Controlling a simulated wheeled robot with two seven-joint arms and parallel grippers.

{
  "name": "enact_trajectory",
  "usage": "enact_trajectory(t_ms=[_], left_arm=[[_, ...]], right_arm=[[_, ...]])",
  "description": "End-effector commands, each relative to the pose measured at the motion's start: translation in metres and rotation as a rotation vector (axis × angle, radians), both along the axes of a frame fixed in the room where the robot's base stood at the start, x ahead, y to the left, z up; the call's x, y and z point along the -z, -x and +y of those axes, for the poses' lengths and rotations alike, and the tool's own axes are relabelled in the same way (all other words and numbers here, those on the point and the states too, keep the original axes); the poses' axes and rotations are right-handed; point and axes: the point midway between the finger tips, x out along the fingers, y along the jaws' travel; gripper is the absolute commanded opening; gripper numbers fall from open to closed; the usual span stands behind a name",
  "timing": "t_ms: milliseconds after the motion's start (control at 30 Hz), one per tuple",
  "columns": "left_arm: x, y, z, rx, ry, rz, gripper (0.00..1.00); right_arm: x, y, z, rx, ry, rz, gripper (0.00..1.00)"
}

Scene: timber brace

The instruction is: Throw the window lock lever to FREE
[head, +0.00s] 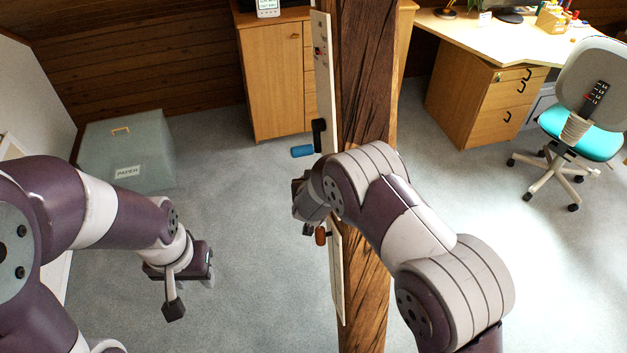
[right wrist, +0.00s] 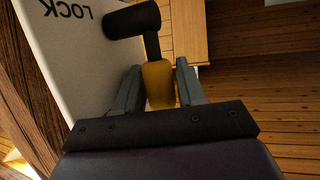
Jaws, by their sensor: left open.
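A lever with a yellow grip (right wrist: 158,88) and a black pivot (right wrist: 132,20) stands on a pale panel (right wrist: 75,50) in the right wrist view. Lettering reading LOCK, upside down, shows on the panel near the pivot. My right gripper (right wrist: 160,80) has one finger on each side of the yellow grip; whether they press on it is unclear. In the head view, my right gripper (head: 303,192) is beside the panel (head: 323,75), and my wrist hides the yellow grip. The word FREE is not readable. My left gripper (head: 191,293) is open and empty, low at the left.
The panel is on a timber post (head: 365,75). A green box (head: 125,150), wooden cabinet (head: 272,85), desk (head: 470,35) and chair (head: 580,130) stand behind. Carpet between is clear.

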Motion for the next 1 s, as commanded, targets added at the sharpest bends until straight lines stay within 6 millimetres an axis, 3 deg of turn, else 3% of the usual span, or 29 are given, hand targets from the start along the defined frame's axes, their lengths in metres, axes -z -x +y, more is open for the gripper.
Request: enact_trajectory(t_ms=[233, 700, 1000], left_arm=[[0.004, 0.0, 0.0, 0.0, 0.0, 0.0, 0.43], [0.014, 0.0, 0.0, 0.0, 0.0, 0.0, 0.43], [0.014, 0.0, 0.0, 0.0, 0.0, 0.0, 0.43]], right_arm=[[-0.009, 0.013, 0.002, 0.0, -0.001, -0.002, 0.39], [-0.065, 0.095, 0.011, -0.002, 0.0, 0.0, 0.39], [-0.071, 0.104, 0.011, 0.0, 0.0, 0.001, 0.39]])
